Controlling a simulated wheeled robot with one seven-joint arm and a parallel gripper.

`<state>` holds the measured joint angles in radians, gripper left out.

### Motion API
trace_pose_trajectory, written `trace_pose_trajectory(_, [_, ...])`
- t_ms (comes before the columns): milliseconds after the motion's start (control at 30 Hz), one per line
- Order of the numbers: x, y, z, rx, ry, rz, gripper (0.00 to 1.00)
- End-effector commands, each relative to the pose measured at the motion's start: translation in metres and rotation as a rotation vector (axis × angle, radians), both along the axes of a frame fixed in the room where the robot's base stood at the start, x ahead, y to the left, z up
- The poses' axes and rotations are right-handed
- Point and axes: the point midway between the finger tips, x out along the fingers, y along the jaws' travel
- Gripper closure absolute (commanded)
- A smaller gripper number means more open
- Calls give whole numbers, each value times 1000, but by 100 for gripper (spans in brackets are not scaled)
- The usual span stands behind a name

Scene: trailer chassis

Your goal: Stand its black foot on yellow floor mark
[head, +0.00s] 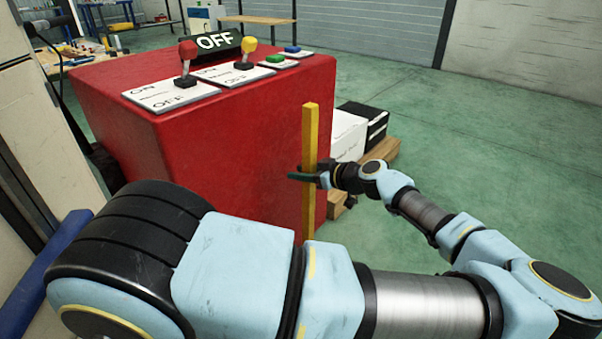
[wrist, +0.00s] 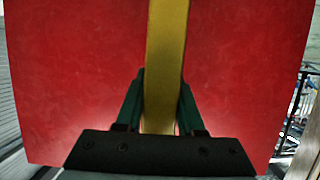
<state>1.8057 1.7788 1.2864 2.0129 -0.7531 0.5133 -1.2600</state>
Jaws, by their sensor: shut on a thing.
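My gripper (head: 309,178) is shut on a yellow bar (head: 310,130), which stands about upright in front of the red control box. In the wrist view the yellow bar (wrist: 166,65) runs between the two green fingers of my gripper (wrist: 161,100), with the red box face behind it. The bar's lower end is hidden behind my arm in the head view, so I see no black foot. No yellow floor mark shows in either view.
The red box (head: 230,130) carries a red-knobbed lever (head: 187,60), a yellow-knobbed lever (head: 247,50), green and blue buttons and an OFF sign (head: 220,41). White and black boxes (head: 350,130) on a wooden pallet (head: 378,155) stand behind the bar. Green floor is open at right.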

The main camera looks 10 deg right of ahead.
Motion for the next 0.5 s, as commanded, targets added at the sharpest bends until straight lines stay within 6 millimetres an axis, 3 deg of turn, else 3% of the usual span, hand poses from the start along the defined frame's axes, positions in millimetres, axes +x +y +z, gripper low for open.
trace_pose_trajectory(167, [0, 0, -2, 0, -2, -1, 100])
trace_pose_trajectory(200, [0, 0, -3, 0, 0, 0, 60])
trace_pose_trajectory(433, [0, 0, -2, 1, 1, 0, 35])
trace_pose_trajectory(500, [0, 0, -2, 1, 1, 0, 33])
